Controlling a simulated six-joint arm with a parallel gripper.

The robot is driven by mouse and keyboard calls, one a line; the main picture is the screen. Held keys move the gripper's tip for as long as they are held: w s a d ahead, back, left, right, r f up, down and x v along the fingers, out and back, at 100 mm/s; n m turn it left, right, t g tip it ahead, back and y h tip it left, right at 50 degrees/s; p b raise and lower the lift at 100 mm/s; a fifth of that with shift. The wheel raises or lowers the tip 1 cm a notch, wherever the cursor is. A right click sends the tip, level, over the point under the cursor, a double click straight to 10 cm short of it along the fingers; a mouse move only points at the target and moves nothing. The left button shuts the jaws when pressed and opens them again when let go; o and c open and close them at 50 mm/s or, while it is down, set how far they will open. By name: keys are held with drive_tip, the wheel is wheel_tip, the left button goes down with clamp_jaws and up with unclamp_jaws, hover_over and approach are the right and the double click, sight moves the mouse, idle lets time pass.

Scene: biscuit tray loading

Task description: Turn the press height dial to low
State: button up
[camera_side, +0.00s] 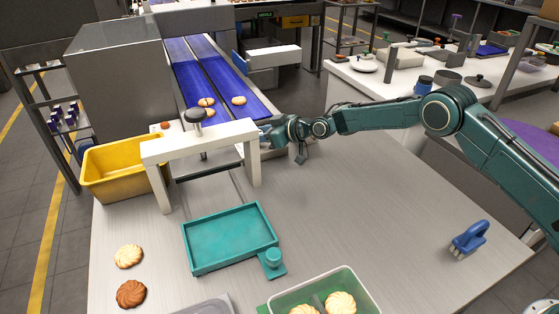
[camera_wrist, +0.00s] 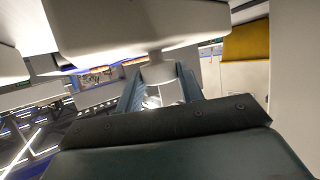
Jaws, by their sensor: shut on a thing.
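The white press frame (camera_side: 200,142) stands on the table in the side view, with a dark round knob (camera_side: 195,117) on top of its crossbar. My gripper (camera_side: 266,135) is at the right end of the press frame. In the wrist view, my gripper (camera_wrist: 160,88) has its two blue fingers on either side of a pale round piece (camera_wrist: 160,70), which looks like the press height dial, and is shut on it. The piece sits against the underside of a pale block (camera_wrist: 140,25). The dial's setting marks are not readable, and the dial is hidden in the side view.
A yellow bin (camera_side: 110,180) stands left of the press and a blue conveyor (camera_side: 190,62) with biscuits behind it. A teal tray (camera_side: 190,250), loose biscuits (camera_side: 129,256) and a green-lined container (camera_side: 368,296) lie in front. A blue brush (camera_side: 469,239) is at right. The table's middle right is clear.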

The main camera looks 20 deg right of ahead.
drive_tip(key=shift+w+d+n+g+y, duration=0.1)
drive_tip(key=shift+n+g+y, duration=0.4)
drive_tip(key=shift+n, duration=0.1)
drive_tip(key=shift+n+g+y, duration=0.7)
drive_tip(key=shift+n+g, duration=0.1)
drive_tip(key=shift+n, duration=0.1)
drive_tip(key=o, duration=1)
drive_tip(key=shift+d+r, duration=0.1)
drive_tip(key=shift+d, duration=0.1)
drive_tip(key=v, duration=1.3)
drive_tip(key=shift+d+r, duration=0.1)
drive_tip(key=shift+r, duration=0.05)
